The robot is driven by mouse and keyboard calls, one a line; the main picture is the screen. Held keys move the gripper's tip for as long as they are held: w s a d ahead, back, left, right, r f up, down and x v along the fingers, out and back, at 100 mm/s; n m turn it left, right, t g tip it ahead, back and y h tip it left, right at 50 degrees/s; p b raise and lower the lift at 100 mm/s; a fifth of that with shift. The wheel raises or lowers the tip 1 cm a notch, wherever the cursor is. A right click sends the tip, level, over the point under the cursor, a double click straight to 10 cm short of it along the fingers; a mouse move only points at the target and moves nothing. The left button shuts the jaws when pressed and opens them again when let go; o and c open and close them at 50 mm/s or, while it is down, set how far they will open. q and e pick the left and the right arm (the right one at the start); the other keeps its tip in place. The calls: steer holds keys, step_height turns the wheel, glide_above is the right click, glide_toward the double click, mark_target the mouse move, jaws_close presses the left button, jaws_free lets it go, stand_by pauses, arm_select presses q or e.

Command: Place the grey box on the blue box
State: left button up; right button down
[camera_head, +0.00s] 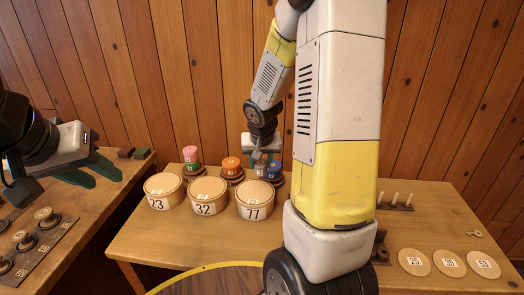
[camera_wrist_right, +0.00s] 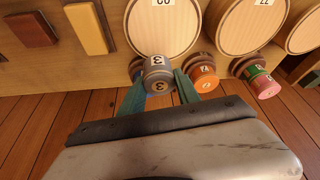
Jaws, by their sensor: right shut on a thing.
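The grey box (camera_wrist_right: 158,76), a small round grey piece marked 3, is between the teal fingers of my right gripper (camera_wrist_right: 160,84), which is shut on it. In the head view the grey box (camera_head: 260,169) is small and partly covered by the gripper (camera_head: 264,160). The blue box (camera_head: 274,172) is just to its right, on a dark brown turned base behind the tub marked 77. In the wrist view the grey box mostly hides the blue; I cannot tell if they touch. My left gripper (camera_head: 92,172) is open and empty at the left, away from the boxes.
An orange box (camera_head: 231,163) and a green-and-pink stack (camera_head: 190,157) stand on bases to the left. Numbered discs (camera_head: 448,263) and a peg rack (camera_head: 395,202) lie right.

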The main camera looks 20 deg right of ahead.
steer(key=w+d, duration=0.2)
steer(key=w, duration=0.1)
steer(key=w+d, duration=0.3)
steer(key=w+d+f, duration=0.1)
steer(key=w+d, duration=0.1)
steer(key=w, duration=0.1)
steer(key=shift+w+d+f, duration=0.1)
steer(key=shift+w+d, duration=0.05)
steer(key=shift+d, duration=0.25)
steer(key=shift+f, duration=1.7)
steer(key=shift+f, duration=0.15)
steer(key=c, duration=0.9)
jaws_free()
